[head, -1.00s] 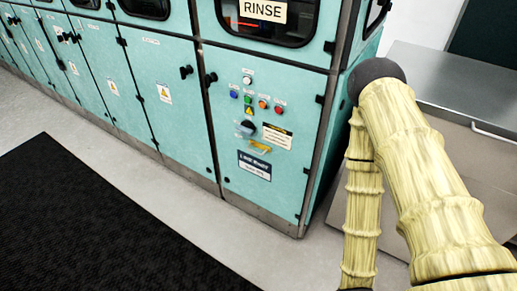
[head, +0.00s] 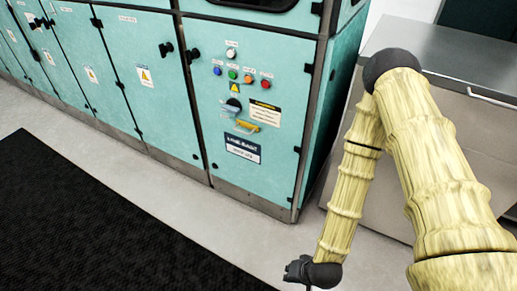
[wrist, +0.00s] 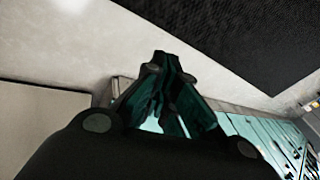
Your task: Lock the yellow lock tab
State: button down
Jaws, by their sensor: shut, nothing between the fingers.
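The yellow lock tab (head: 245,122) is small and sits on the right teal cabinet door, just below a dark rotary switch (head: 233,104). Whether it is locked is too small to tell. My gripper (head: 292,274) is at the bottom of the head view, low over the floor in front of the cabinet and well apart from the tab. In the wrist view my gripper (wrist: 167,66) is shut and empty, with pale floor beyond it. The tab cannot be made out in the wrist view.
Coloured buttons (head: 233,74) sit above the switch, and a dark blue label (head: 242,148) sits below the tab. A black mat (head: 90,220) lies at lower left. A grey metal counter (head: 440,60) stands right of the cabinet. Pale floor (head: 190,205) lies clear between mat and cabinet.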

jog(key=w+a+m+t+y+b, duration=0.25)
jog(key=w+a+t+b, duration=0.35)
jog(key=w, duration=0.5)
jog(key=w+a+m+t+y+b, duration=0.1)
jog(key=w+a+m+t+b, duration=0.2)
jog(key=w+b, duration=0.65)
jog(key=w+d+r+m+t+h+b, duration=0.1)
jog(key=w+d+r+m+t+b, duration=0.2)
jog(key=w, duration=0.5)
jog(key=w+d+r+m+t+h+b, duration=0.2)
jog(key=w+d+r+m+t+b, duration=0.1)
jog(key=w+r+m+t+b, duration=0.2)
notch_tip(320, 180, up, 3)
jog(key=w+m+b, duration=0.2)
jog(key=shift+w+d+f+b, duration=0.15)
jog(key=shift+w+d+b, duration=0.05)
jog(key=shift+w+b, duration=0.2)
jog(key=shift+m+h, duration=0.25)
jog(key=b, duration=0.3)
send_near(256, 130)
jog(key=w+d, duration=0.2)
jog(key=shift+w+a+r+b, duration=0.35)
jog(key=shift+w+a+b, duration=0.1)
jog(key=shift+w+a, duration=0.15)
jog(key=shift+w+a+r+b, duration=0.4)
jog(key=shift+w+a, duration=0.1)
jog(key=shift+a, duration=0.25)
